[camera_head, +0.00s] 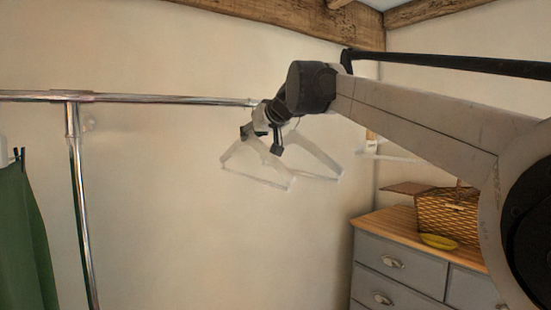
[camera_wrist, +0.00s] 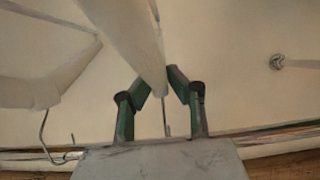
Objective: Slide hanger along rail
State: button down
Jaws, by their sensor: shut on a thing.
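My gripper (camera_head: 262,140) is shut on the upper part of a white hanger (camera_head: 239,151) below the chrome rail (camera_head: 180,98). In the wrist view, my gripper (camera_wrist: 160,82) has one finger on each side of the white hanger (camera_wrist: 125,35), just by its thin hook. A second white hanger (camera_head: 322,158) hangs close by on the right in the head view. It shows at the left of the wrist view (camera_wrist: 40,70), apart from my fingers, with its wire hook reaching toward the rail (camera_wrist: 30,157). My wrist hides the rail's right end and the hook tops in the head view.
A green garment (camera_head: 25,235) hangs at the far left, beyond the rail's upright post (camera_head: 80,200). A grey dresser (camera_head: 400,270) with a wicker basket (camera_head: 450,215) and yellow dish (camera_head: 438,242) stands at lower right. The rail between post and hangers is bare.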

jog(key=shift+s+a, duration=1.2)
jog(key=shift+a, duration=0.3)
jog(key=shift+s+a, duration=0.1)
jog(key=s+a+p, duration=0.1)
jog(key=s+a, duration=1)
jog(key=a, duration=0.3)
jog(key=shift+s+a, duration=0.25)
dwell(1.2)
dwell(0.4)
jog(key=c, duration=1.6)
grip_release()
jog(key=shift+c, duration=0.6)
